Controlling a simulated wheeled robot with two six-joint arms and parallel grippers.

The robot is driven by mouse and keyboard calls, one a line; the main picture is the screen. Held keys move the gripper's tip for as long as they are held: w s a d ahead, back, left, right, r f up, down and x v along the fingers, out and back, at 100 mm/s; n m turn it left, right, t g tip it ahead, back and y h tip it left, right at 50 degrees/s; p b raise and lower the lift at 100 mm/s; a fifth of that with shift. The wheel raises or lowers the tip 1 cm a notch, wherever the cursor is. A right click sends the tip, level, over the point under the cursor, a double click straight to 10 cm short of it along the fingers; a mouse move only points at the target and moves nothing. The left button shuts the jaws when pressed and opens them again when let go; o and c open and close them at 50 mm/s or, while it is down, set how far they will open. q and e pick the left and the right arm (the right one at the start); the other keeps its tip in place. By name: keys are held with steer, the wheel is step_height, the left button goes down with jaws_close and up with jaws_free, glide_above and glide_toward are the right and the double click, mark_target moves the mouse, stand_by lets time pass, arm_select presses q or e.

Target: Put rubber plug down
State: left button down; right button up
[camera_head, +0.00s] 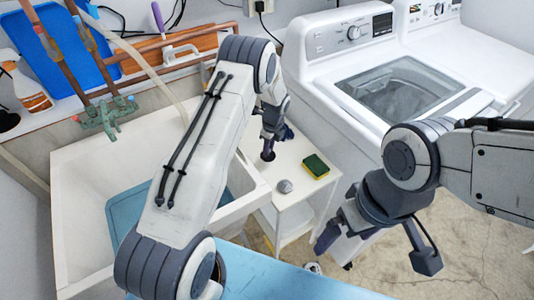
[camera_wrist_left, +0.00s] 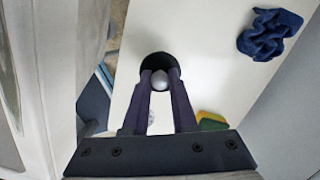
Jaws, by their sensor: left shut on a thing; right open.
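The rubber plug, a black disc with a grey round knob, shows in the left wrist view (camera_wrist_left: 160,64). My left gripper (camera_wrist_left: 160,78) is shut on its knob, with one finger on each side. In the head view my left gripper (camera_head: 268,140) points down over the white side table (camera_head: 298,216), and the plug (camera_head: 267,156) is at its tips. I cannot tell whether the plug touches the table top. My right gripper (camera_head: 376,250) is open and empty, in front of the washer.
A yellow-green sponge (camera_head: 316,166) and a grey round object (camera_head: 284,186) lie on the side table near the plug. A blue cloth (camera_wrist_left: 268,34) lies there too. The white sink (camera_head: 85,185) is on the left, the washing machine (camera_head: 345,60) behind right.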

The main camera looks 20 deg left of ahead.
arm_select(q)
steer(key=shift+a+f, duration=0.2)
steer(key=shift+a, duration=0.05)
step_height(320, 180, down, 3)
steer(key=shift+f+p, duration=0.1)
steer(key=shift+p, duration=0.55)
steer(key=shift+f, duration=0.3)
steer(key=shift+w+f, duration=0.1)
steer(key=shift+f, duration=0.15)
steer(key=c, duration=0.7)
jaws_free()
